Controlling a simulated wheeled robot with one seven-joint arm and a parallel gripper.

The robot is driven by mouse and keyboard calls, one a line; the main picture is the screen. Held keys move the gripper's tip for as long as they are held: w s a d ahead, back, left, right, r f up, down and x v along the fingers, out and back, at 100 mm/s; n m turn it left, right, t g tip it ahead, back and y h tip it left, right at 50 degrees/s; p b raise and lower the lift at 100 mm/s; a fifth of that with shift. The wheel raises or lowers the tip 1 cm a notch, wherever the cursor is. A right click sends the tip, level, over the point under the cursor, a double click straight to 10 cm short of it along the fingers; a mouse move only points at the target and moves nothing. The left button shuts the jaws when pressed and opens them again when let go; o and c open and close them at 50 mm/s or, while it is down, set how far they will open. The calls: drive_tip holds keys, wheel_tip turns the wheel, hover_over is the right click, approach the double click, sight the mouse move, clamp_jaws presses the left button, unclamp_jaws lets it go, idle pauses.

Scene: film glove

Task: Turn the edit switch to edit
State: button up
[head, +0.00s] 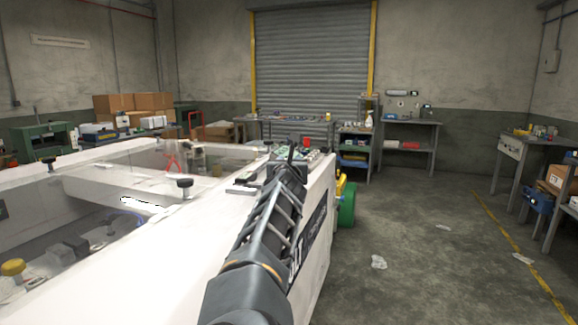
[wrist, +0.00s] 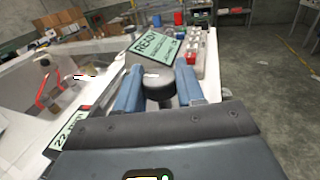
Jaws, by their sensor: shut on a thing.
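My gripper (wrist: 160,86) has two blue fingers, one on each side of a dark round knob (wrist: 160,82). They are shut on this knob, which looks like the edit switch. A small white mark shows at its far edge, too small to read, so I cannot tell which position it points to. In the head view my gripper (head: 290,160) is at the far right end of the white machine (head: 165,245). My gripper and arm hide the knob there.
A green display (wrist: 154,44) reading "READY" stands just beyond the knob. Another green display (wrist: 68,135) is at left, partly hidden by my gripper. Open floor (head: 410,240) lies right of the machine.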

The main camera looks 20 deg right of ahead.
drive_tip(key=m+h+b, duration=0.1)
drive_tip(key=m+g+h+b, duration=0.1)
drive_tip(key=h, duration=0.1)
drive_tip(key=shift+w+r+g, duration=0.1)
drive_tip(key=shift+r+g, duration=0.05)
drive_tip(key=shift+g, duration=0.15)
drive_tip(key=m+g+h+b, duration=0.2)
drive_tip(key=h+b, duration=0.1)
drive_tip(key=b, duration=0.2)
drive_tip(key=shift+m, duration=0.3)
drive_tip(key=m+g+h+b, duration=0.1)
drive_tip(key=b, duration=0.2)
drive_tip(key=shift+h, duration=0.3)
drive_tip(key=shift+r+m+g+h+b, duration=0.4)
drive_tip(key=shift+m+g+h+b, duration=0.15)
drive_tip(key=shift+b, duration=0.45)
drive_tip(key=o, duration=0.7)
drive_tip(key=shift+o, duration=1.4)
drive_tip(key=shift+f, duration=0.3)
